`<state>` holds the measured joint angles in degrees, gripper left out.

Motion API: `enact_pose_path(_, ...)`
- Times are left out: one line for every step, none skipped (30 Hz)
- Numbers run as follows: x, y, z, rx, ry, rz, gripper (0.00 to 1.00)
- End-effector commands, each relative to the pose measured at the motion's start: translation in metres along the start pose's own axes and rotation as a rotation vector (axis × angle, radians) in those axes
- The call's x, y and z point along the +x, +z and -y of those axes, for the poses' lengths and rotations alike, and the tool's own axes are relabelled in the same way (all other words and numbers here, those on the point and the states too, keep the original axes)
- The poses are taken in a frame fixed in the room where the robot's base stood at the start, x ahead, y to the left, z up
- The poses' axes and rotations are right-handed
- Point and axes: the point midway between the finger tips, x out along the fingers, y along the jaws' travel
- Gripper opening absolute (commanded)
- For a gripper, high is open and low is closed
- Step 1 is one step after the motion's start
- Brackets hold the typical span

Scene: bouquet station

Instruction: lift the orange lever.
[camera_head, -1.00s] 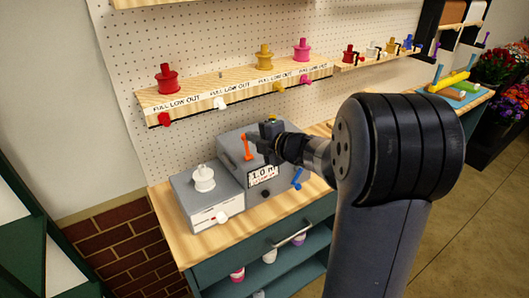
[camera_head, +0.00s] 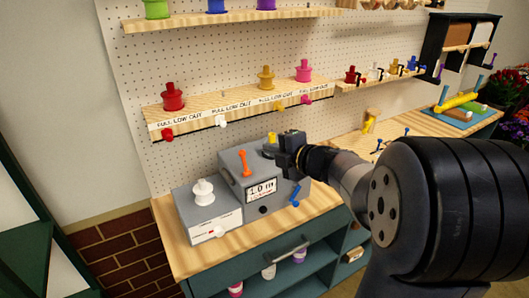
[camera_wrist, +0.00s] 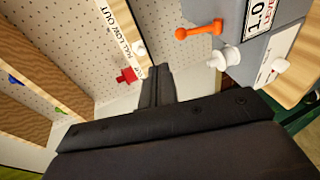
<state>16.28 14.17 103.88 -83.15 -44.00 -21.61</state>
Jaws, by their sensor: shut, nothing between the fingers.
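In the wrist view the lever (camera_wrist: 198,30) lies sideways at the top right, clear of the fingers. My gripper (camera_head: 272,149) is shut and empty, to the right of the lever in the head view and apart from it. Its dark fingers (camera_wrist: 156,82) also show together in the wrist view, pointing at the pegboard side. A blue lever (camera_head: 295,194) is on the box's right front.
A lower grey box with a white spool (camera_head: 203,192) stands left of the labelled box. A shelf (camera_head: 232,115) with red, yellow and pink spools runs along the pegboard above. The bench front edge has free wood (camera_head: 195,262).

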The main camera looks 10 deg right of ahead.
Motion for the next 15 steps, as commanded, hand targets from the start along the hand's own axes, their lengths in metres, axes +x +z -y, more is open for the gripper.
enact_pose_path(-0.010,0.001,-0.005,-0.002,0.003,0.005,0.00)
enact_pose_path(-0.014,0.001,-0.006,-0.003,0.003,0.004,0.00)
enact_pose_path(-0.020,0.001,-0.008,-0.001,0.003,0.004,0.00)
enact_pose_path(-0.024,0.001,-0.009,-0.003,0.002,0.004,0.00)
enact_pose_path(-0.027,0.001,-0.011,-0.001,0.002,0.004,0.00)
enact_pose_path(-0.031,0.001,-0.012,-0.001,0.003,0.003,0.00)
enact_pose_path(-0.034,0.001,-0.013,-0.002,0.002,0.002,0.00)
enact_pose_path(-0.036,0.001,-0.014,-0.001,0.002,0.002,0.00)
enact_pose_path(-0.038,0.001,-0.014,0.001,0.001,0.002,0.00)
enact_pose_path(-0.039,0.001,-0.014,0.001,0.001,0.001,0.00)
enact_pose_path(-0.040,0.001,-0.015,0.001,0.000,0.001,0.00)
enact_pose_path(-0.041,0.001,-0.015,0.001,0.000,0.001,0.00)
enact_pose_path(-0.041,0.001,-0.015,0.001,0.000,0.001,0.00)
enact_pose_path(-0.041,0.001,-0.015,0.000,-0.001,0.001,0.00)
enact_pose_path(-0.041,0.001,-0.015,0.001,-0.001,0.000,0.00)
